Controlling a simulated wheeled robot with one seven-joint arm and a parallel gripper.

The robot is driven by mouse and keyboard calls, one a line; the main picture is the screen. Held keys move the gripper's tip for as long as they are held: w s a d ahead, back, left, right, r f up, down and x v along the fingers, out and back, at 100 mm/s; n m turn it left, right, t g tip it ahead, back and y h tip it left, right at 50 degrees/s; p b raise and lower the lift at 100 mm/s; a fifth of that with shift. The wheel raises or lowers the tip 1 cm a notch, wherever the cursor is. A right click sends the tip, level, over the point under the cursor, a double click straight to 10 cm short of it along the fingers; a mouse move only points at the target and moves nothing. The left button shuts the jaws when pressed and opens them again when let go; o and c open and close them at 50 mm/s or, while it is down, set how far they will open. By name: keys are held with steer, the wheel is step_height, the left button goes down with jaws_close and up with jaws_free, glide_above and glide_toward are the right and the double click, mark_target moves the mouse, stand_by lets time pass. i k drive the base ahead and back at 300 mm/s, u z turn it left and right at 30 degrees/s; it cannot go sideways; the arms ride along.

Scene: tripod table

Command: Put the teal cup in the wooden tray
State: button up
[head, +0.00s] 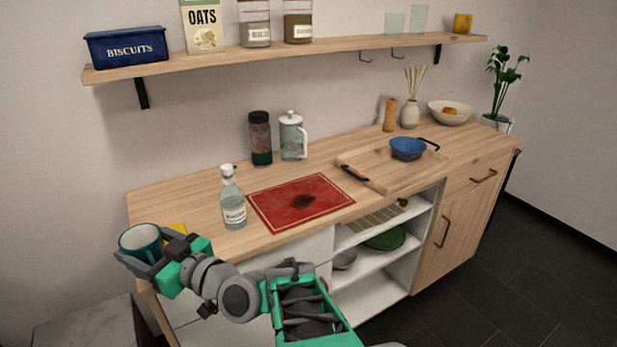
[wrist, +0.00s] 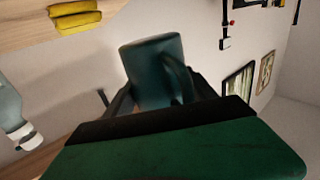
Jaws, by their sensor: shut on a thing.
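The teal cup (head: 139,240) is at the left end of the counter in the head view, its open top facing up. My gripper (head: 146,262) is shut on the cup. In the wrist view, the cup (wrist: 150,72) sits between the two fingers of my gripper (wrist: 160,100), with its handle towards the camera. The wooden tray (head: 376,181) lies on the right part of the counter, with black handles. A blue bowl (head: 408,148) stands in the tray towards its back right.
A clear bottle (head: 233,200) and a red mat (head: 275,207) with a dark stain lie between cup and tray. A dark jar (head: 260,138) and a glass jug (head: 293,140) stand behind. Yellow items (wrist: 76,16) are near the cup. The tray's left part is bare.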

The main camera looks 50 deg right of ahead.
mark_target(377, 174)
steer(key=u, duration=1.9)
steer(key=k, duration=1.6)
steer(key=z, duration=1.9)
steer(key=i, duration=0.65)
steer(key=z, duration=0.05)
